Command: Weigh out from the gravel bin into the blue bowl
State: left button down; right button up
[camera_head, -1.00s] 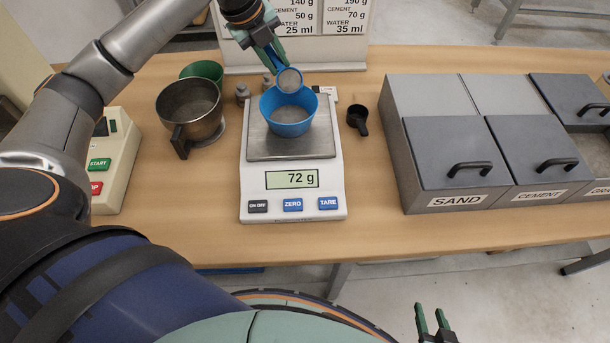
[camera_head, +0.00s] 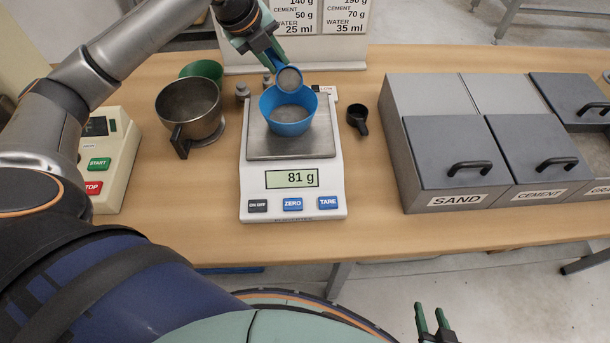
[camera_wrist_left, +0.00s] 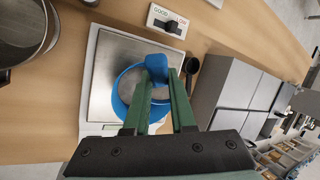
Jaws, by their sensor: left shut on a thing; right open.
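The blue bowl (camera_head: 290,128) sits on the scale pan with grey material in it. It also shows in the wrist view (camera_wrist_left: 118,100). The scale (camera_head: 292,180) reads 81 g. My left gripper (camera_head: 272,57) is shut on a blue scoop (camera_head: 290,78), whose cup is tilted over the bowl's far rim; grey material shows in the cup. The scoop also shows in the wrist view (camera_wrist_left: 157,67). My right gripper (camera_head: 432,318) is open and empty, low in front of the table.
A metal pot (camera_head: 190,105), a green bowl (camera_head: 203,71) and small weights (camera_head: 243,92) stand left of the scale. A black scoop (camera_head: 358,117) lies to its right. Lidded sand (camera_head: 455,155) and cement (camera_head: 535,150) bins are further right. A START/STOP box (camera_head: 112,165) stands left.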

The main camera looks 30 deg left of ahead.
dwell(0.8)
pick_arm(q)
jog(key=shift+s+d+r+t+b, duration=0.1)
jog(key=shift+s+t+b, duration=0.3)
jog(key=shift+t+b, duration=0.4)
jog(key=shift+d+r+y, duration=0.1)
jog(key=shift+r+y, duration=0.1)
jog(key=shift+y, duration=0.1)
jog(key=shift+s+t, duration=0.2)
jog(key=shift+t, duration=0.3)
dwell(0.5)
jog(key=shift+r, duration=0.1)
dwell(0.9)
